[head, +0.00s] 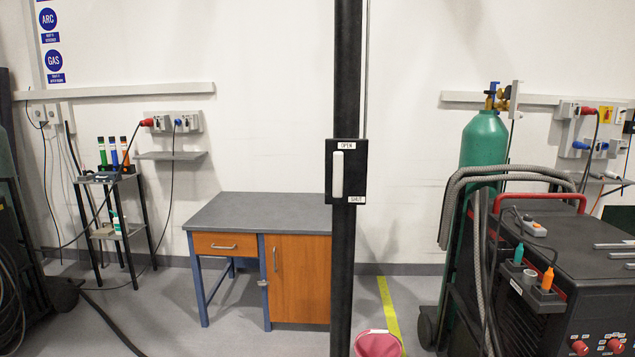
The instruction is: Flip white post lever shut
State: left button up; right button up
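The white lever (338,174) sits on a black box (361,171) fixed to a dark vertical post (347,80) in the middle of the head view. The lever stands upright on the left part of the box face. Its upper end is just below a label reading OPEN (347,146). A second label, which appears to read SHUT (357,200), is at the box's lower right, beside the lever's lower end. Neither of my grippers shows in the head view, and nothing touches the lever.
A desk (265,215) with orange fronts stands behind the post to the left. A red bucket (378,344) is at the post's foot. A welding machine (575,265) and a green gas cylinder (484,142) are at the right. A small rack (108,180) stands left.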

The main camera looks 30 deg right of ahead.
aim_at(339, 156)
jog(key=u, duration=2.2)
jog(key=k, duration=0.65)
jog(key=z, duration=1.6)
